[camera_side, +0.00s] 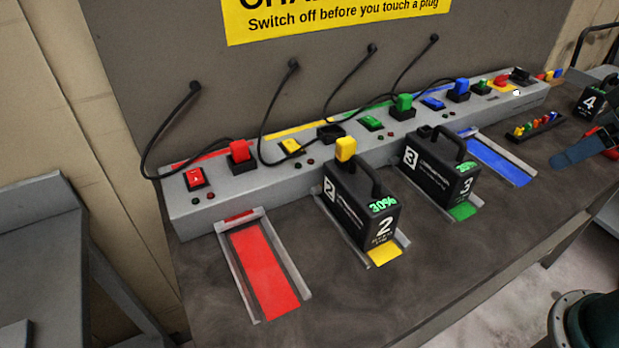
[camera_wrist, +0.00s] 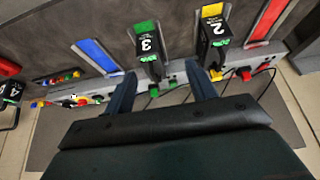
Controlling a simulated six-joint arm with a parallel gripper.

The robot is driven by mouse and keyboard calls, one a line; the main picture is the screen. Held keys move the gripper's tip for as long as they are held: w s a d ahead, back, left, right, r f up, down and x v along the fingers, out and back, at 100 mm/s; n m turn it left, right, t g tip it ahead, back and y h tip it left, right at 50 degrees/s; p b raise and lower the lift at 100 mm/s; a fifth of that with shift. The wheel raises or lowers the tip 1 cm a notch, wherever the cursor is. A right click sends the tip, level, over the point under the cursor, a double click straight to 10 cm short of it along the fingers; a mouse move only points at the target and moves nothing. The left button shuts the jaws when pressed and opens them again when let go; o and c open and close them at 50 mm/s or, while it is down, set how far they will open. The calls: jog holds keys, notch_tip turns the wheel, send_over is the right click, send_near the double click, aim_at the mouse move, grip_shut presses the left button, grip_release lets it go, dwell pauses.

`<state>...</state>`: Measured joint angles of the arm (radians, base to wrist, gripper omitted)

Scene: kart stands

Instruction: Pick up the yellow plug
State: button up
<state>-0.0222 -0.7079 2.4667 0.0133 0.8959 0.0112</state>
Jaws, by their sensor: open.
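The yellow plug (camera_side: 345,148) stands upright at the back of the black battery 2 (camera_side: 382,227) in the side view, close to the charging strip. I cannot tell whether it sits in the battery. In the wrist view, a small yellow part (camera_wrist: 216,76) shows beyond battery 2 (camera_wrist: 211,37), by the strip; the right finger hides some of that area. My gripper (camera_wrist: 162,71) is open and empty in the wrist view, its two dark fingers apart. It is clear of the plug.
Battery 3 (camera_side: 436,170) stands right beside battery 2. The red bay (camera_side: 262,266) and blue bay (camera_side: 500,165) are empty. The grey strip (camera_side: 225,189) carries coloured switches, other plugs and loose black cords.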

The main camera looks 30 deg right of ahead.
jog(key=w+a+r, duration=0.2)
jog(key=w, duration=0.4)
send_near(347, 140)
notch_tip(347, 140, up, 4)
jog(key=shift+s+f+g, duration=0.2)
jog(key=shift+s+g, duration=0.15)
jog(key=shift+g, duration=0.05)
jog(key=shift+f, duration=0.1)
jog(key=x, duration=0.8)
jog(key=shift+f, duration=0.15)
jog(key=shift+w, duration=0.1)
